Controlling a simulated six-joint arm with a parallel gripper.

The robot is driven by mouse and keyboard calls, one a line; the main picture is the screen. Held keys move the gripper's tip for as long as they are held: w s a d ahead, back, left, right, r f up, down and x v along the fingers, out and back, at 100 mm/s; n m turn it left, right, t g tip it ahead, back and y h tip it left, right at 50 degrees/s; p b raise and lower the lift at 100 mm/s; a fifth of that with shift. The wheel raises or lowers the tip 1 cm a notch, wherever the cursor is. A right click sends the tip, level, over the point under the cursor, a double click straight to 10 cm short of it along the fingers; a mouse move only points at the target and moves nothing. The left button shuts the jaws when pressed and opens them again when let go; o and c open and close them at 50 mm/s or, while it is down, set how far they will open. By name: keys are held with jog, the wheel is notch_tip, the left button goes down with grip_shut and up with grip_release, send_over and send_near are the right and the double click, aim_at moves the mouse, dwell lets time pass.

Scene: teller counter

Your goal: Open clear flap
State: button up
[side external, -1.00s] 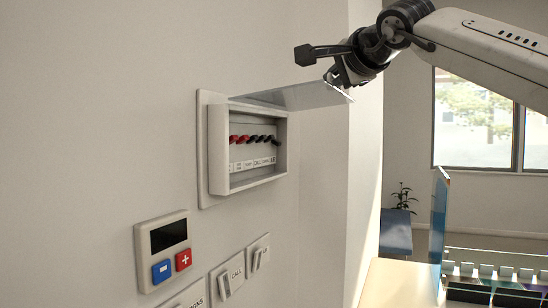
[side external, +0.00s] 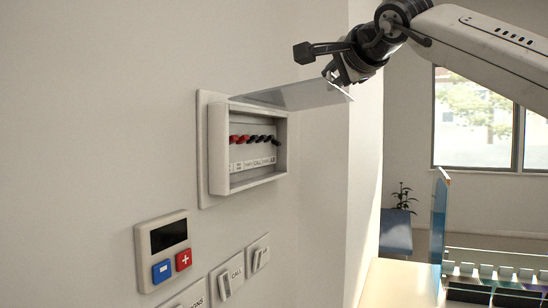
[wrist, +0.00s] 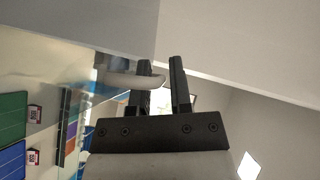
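The clear flap (side external: 300,95) stands raised in the side external view. It juts out from the top of a white wall box (side external: 219,150), roughly level, leaving the box front uncovered. Inside the box is a row of red and black switches (side external: 254,139) above a label strip. My gripper (side external: 335,77) is at the outer end of the flap, by its far edge; whether it touches cannot be told. In the wrist view its two dark fingers (wrist: 163,65) stand apart with a gap between them.
Below the box on the wall are a keypad (side external: 163,251) with blue and red buttons and several rocker switches (side external: 226,277). A counter (side external: 395,283) with a clear upright panel (side external: 439,220) and a dark tray (side external: 490,294) is at lower right.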

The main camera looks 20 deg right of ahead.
jog(key=shift+s, duration=0.15)
jog(key=v, duration=0.7)
jog(key=shift+s, duration=0.25)
jog(key=shift+d+r, duration=0.1)
jog(key=shift+d, duration=0.05)
